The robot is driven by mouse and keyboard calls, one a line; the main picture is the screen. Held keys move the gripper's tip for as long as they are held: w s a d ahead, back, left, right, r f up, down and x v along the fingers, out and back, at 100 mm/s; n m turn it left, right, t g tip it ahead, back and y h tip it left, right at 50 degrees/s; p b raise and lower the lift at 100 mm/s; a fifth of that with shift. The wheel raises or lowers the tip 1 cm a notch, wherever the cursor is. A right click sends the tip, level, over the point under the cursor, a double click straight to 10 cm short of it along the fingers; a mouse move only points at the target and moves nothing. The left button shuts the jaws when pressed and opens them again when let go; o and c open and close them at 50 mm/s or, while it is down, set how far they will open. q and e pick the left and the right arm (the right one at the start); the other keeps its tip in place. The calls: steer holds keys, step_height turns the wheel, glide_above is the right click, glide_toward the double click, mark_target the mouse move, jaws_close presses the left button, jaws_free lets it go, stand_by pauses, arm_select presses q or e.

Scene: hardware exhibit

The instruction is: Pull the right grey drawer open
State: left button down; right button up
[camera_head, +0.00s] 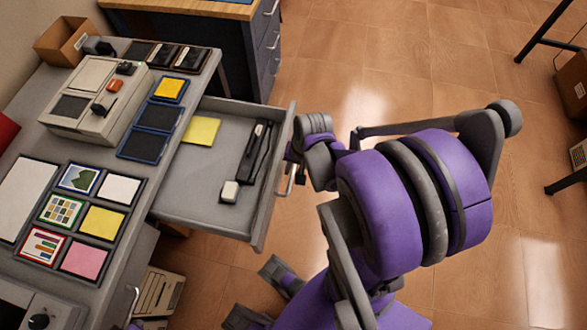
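The right grey drawer (218,161) is pulled well out of the grey desk (211,66), and its inside shows. In it lie a yellow note pad (201,131), dark pen-like items (256,148) and a small white-topped item (230,191). A metal handle (290,180) is on its front panel. My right gripper (296,165) is right at this front, beside the handle. Its fingers are small and partly hidden, so I cannot tell whether they are closed on the handle. My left gripper is not in view.
On the desk are a beige machine (98,98), framed cards and pads (104,221), and a cardboard box (62,41). Another drawer handle (133,301) shows at the lower left. A dark cabinet (235,45) stands behind. Tiled floor (390,80) is clear beyond my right arm.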

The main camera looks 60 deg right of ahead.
steer(key=shift+r, duration=0.1)
step_height(320, 180, up, 10)
steer(key=s+p, duration=0.2)
steer(key=p, duration=0.1)
steer(key=shift+d+r+p, duration=0.25)
steer(key=shift+d+p, duration=0.15)
steer(key=w+a+r+n+t+p, duration=0.1)
steer(key=w+a+r+n+p, duration=0.1)
steer(key=a+n, duration=0.4)
steer(key=w+a+r+n+t+p, duration=0.2)
steer(key=w+a+r+n, duration=0.2)
steer(key=a, duration=0.6)
step_height(320, 180, up, 2)
steer(key=n, duration=0.3)
steer(key=shift+w+a+r+h+p, duration=0.15)
steer(key=shift+w+h+p, duration=0.2)
steer(key=shift+w+h, duration=0.05)
